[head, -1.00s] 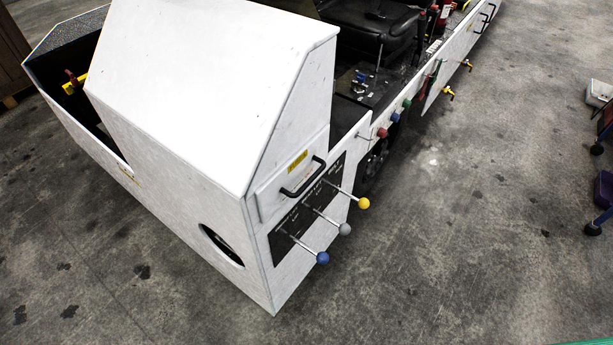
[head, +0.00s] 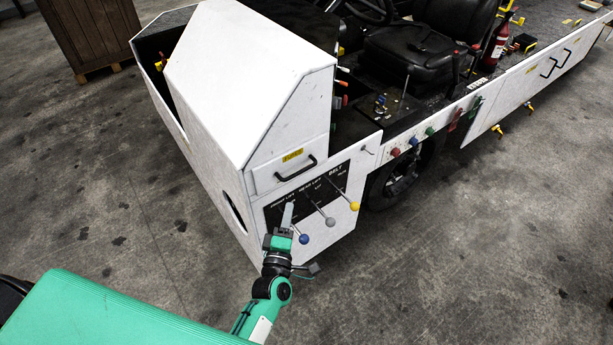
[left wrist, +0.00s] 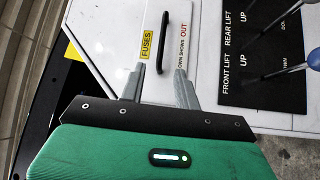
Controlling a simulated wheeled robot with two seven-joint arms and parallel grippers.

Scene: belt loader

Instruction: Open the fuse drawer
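The fuse drawer (head: 264,180) is a white panel on the belt loader's front box, with a yellow label (head: 292,155) and a black bar handle (head: 296,168). It looks flush with the box. My left gripper (head: 288,212) is just below the drawer, in front of the lever panel. In the left wrist view my left gripper (left wrist: 160,84) has its two grey fingers apart. The black handle (left wrist: 162,42) lies ahead, in line with the gap between them, and nothing is held. The yellow FUSES label (left wrist: 147,44) is beside it. My right gripper is not in view.
Levers with a blue knob (head: 304,239), a grey knob (head: 330,222) and a yellow knob (head: 354,206) stick out below the drawer, close to my left gripper. A wooden crate (head: 92,35) stands at the back left. The floor in front is clear.

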